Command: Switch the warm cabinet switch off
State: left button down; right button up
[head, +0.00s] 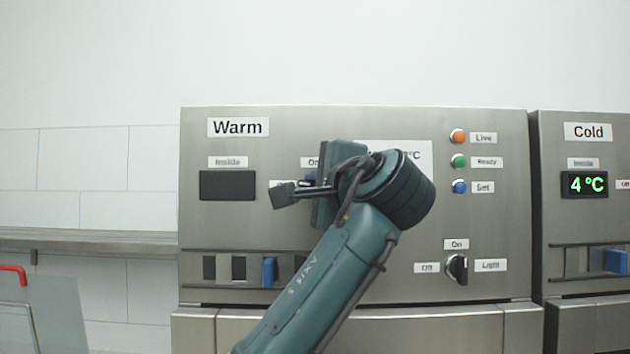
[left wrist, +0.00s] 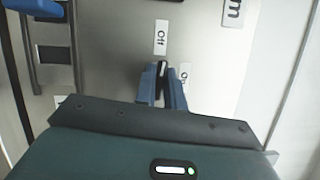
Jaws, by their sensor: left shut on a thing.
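The warm cabinet (head: 225,235) has a steel front with a "Warm" label (head: 238,127) and a dark, blank inside display (head: 227,185). My left gripper (head: 312,178) is at the panel right of that display, largely hidden behind my own wrist. In the left wrist view its blue fingers (left wrist: 162,90) are shut around the dark switch knob (left wrist: 163,72). The knob's narrow end points up at the Off label (left wrist: 162,37); the On label (left wrist: 185,76) lies to its right, partly covered. My right gripper is not in view.
The light knob (head: 457,268) and several coloured lamps (head: 459,161) are on the cabinet's right side. A blue slider (head: 269,271) sits below the warm display. The cold cabinet (head: 565,225), reading 4 °C, stands close at the right. A shelf (head: 90,240) runs left.

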pick_arm(q)
jog(key=shift+n+g, duration=0.3)
jog(key=shift+n, duration=0.3)
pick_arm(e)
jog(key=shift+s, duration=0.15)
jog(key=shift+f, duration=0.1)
pick_arm(q)
jog(key=c, duration=1.5)
grip_release()
jog(key=shift+s, duration=0.1)
